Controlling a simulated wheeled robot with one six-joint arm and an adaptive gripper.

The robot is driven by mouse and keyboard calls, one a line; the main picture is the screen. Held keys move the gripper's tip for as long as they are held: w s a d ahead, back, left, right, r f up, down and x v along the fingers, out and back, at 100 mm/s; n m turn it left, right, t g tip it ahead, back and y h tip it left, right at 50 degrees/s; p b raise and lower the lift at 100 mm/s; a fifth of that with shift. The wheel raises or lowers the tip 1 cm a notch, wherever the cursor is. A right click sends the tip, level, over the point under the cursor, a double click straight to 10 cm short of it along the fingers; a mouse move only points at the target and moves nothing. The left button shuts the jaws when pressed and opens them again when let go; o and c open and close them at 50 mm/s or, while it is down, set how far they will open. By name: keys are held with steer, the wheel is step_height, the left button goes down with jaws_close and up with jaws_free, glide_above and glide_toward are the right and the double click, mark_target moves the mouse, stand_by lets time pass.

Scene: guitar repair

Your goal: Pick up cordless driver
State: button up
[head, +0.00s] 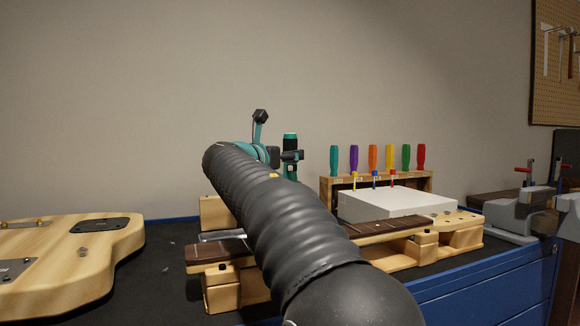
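A teal and black upright tool, which looks like the cordless driver (291,143), stands near the middle of the head view, just past the far end of my black-sleeved arm. Its lower part is hidden behind the arm. My gripper is mostly or wholly hidden by the arm and its wrist. Small dark parts show right beside the driver, but I cannot tell whether they are gripper fingers or part of the tool. I cannot tell whether the gripper touches the driver.
A guitar neck (376,228) rests on wooden supports across the bench, partly behind my arm. A pale box (398,205) and a rack of colored screwdrivers (405,182) stand behind it. A wooden guitar body (60,250) lies left, a vise (515,215) right.

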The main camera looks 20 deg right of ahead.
steer(key=x, duration=0.2)
steer(key=shift+w+d, duration=0.2)
steer(key=shift+d, duration=0.1)
jaws_close()
steer(key=shift+r, duration=0.15)
